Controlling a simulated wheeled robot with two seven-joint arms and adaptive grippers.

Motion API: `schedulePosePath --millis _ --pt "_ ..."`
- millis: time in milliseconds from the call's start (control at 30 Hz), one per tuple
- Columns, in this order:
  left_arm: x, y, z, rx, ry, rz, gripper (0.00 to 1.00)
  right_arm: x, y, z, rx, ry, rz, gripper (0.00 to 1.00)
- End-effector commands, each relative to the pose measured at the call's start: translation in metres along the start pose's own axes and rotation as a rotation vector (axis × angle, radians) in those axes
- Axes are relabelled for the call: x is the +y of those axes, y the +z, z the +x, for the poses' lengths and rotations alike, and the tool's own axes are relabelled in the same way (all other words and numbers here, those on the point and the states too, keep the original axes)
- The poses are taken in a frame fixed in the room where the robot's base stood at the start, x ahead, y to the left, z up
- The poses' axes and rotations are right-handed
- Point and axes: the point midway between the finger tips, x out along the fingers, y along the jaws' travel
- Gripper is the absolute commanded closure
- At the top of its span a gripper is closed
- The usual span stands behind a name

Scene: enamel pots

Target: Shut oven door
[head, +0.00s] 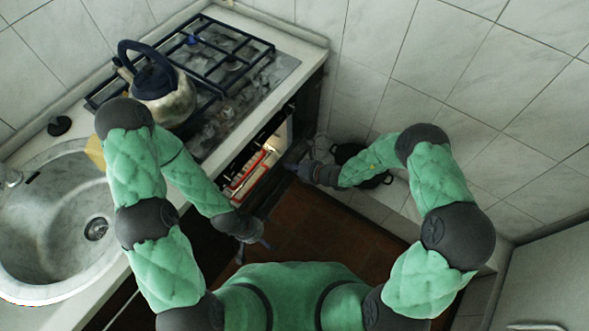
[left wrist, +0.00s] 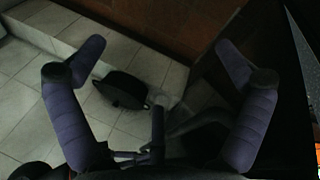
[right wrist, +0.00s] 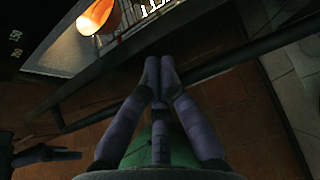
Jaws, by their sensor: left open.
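The oven (head: 256,160) under the hob is partly open, and its lit inside shows in the head view. Its dark door (head: 276,176) stands tilted out from the opening. In the right wrist view a dark bar (right wrist: 240,60) runs across along the door (right wrist: 205,42). My right gripper (head: 297,169) is by the far end of the door's outer edge. Its fingers (right wrist: 159,63) are together, with their tips overlapping the door in view; contact cannot be told. My left gripper (head: 255,250) is open and empty, low over the floor near the cabinet front; its spread fingers show in the left wrist view (left wrist: 150,62).
A kettle (head: 168,96) stands on the gas hob (head: 225,65). A sink (head: 60,220) is at the left. A black pot (head: 362,163) sits on the pale tiled ledge by the wall. Brown tiled floor (head: 310,225) lies clear between my arms.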

Motion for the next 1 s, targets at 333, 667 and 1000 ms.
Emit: schedulePosePath --millis 333,667,1000 --pt "0.000 0.000 0.001 0.000 0.000 0.000 0.00 0.000 0.007 0.008 0.000 0.002 -0.003 1.00" --pt "-0.002 0.000 0.005 0.000 0.000 0.000 0.00 0.001 0.040 0.039 0.000 0.002 -0.002 1.00" --pt "-0.002 0.000 0.004 0.000 0.000 0.000 0.00 0.000 0.041 0.038 0.000 0.000 0.000 1.00"
